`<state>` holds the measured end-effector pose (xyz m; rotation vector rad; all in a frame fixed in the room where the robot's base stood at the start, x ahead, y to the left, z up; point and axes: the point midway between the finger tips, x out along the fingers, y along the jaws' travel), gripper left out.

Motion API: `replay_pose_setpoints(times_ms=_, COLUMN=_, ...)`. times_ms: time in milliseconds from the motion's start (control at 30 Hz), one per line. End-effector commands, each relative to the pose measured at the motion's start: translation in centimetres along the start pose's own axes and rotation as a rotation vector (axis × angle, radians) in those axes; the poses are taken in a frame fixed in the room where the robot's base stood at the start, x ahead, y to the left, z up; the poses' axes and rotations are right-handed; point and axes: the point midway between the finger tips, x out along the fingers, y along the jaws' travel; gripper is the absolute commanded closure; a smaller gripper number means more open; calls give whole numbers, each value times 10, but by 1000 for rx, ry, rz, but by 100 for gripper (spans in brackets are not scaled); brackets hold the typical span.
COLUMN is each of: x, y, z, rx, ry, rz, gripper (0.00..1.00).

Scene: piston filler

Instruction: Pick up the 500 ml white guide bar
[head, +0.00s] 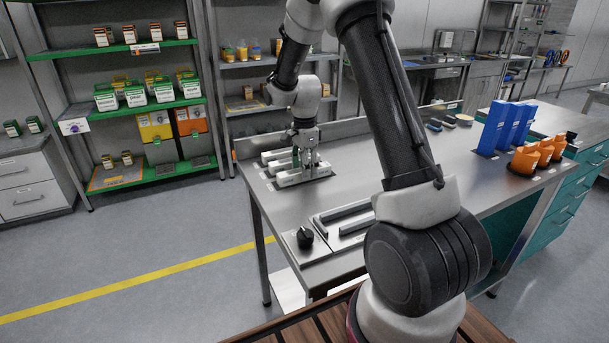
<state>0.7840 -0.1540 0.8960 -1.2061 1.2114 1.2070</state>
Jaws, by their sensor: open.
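Several white bars lie side by side at the far left corner of the steel table (375,168). The nearest white bar (289,181) is directly below my gripper (307,163). Another white bar (270,157) lies behind it, partly covered by the gripper. My gripper points down with its jaws open, its fingertips at or just above the nearest bar. I cannot tell whether they touch it or straddle it. No size marking is readable on the bars, so I cannot tell which is the 500 ml one.
Dark grey bars (345,212) lie in a holder near the front of the table, beside a black knob (305,237). Blue upright holders (508,125) and orange containers (527,160) stand at the right. The table's middle is partly hidden by my arm. Green shelves (150,107) stand behind left.

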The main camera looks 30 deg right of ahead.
Motion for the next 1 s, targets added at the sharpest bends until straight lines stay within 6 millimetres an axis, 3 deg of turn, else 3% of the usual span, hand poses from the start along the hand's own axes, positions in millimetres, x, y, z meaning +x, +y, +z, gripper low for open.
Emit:
replay_pose_setpoints(times_ms=100, x=0, y=0, z=0, rx=0, ry=0, rz=0, gripper=45)
replay_pose_setpoints(times_ms=400, x=-1, y=0, z=0, rx=0, ry=0, rz=-1, gripper=99)
replay_pose_setpoints(times_ms=733, x=-8, y=-1, z=0, rx=0, ry=0, rz=-4, gripper=100)
replay_pose_setpoints(times_ms=1000, x=-62, y=-1, z=0, rx=0, ry=0, rz=-6, gripper=100)
